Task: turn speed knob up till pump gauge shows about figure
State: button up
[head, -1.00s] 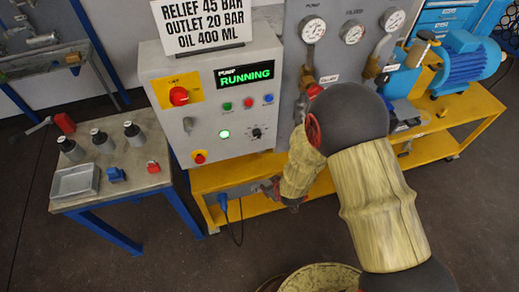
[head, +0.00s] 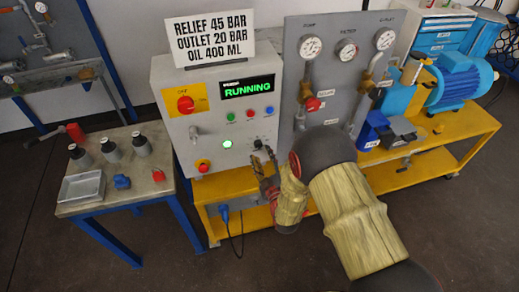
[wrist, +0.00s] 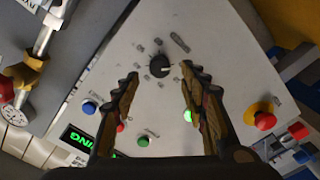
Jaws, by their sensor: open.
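The black speed knob (wrist: 159,66) sits on the grey control panel (wrist: 130,60), with small labels around it. In the wrist view it lies between and just beyond the tips of my open gripper (wrist: 160,77). The fingers appear apart from it. In the head view my gripper (head: 264,160) is at the panel's lower right, partly covering the knob area. The pump gauge (head: 310,46) is the left dial of a row on the grey board; its needle is too small to read. The green display (head: 248,87) reads RUNNING.
A red emergency button (head: 203,166), a lit green button (head: 227,144) and a red-yellow switch (head: 186,104) share the panel. A sign (head: 210,36) reads relief 45, outlet 20 bar. A red valve handle (head: 313,104) is right of the panel. Bottles (head: 111,148) stand on the left table.

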aim_at(259, 146)
jog(key=shift+x, duration=2.25)
jog(key=c, duration=1.1)
grip_shut()
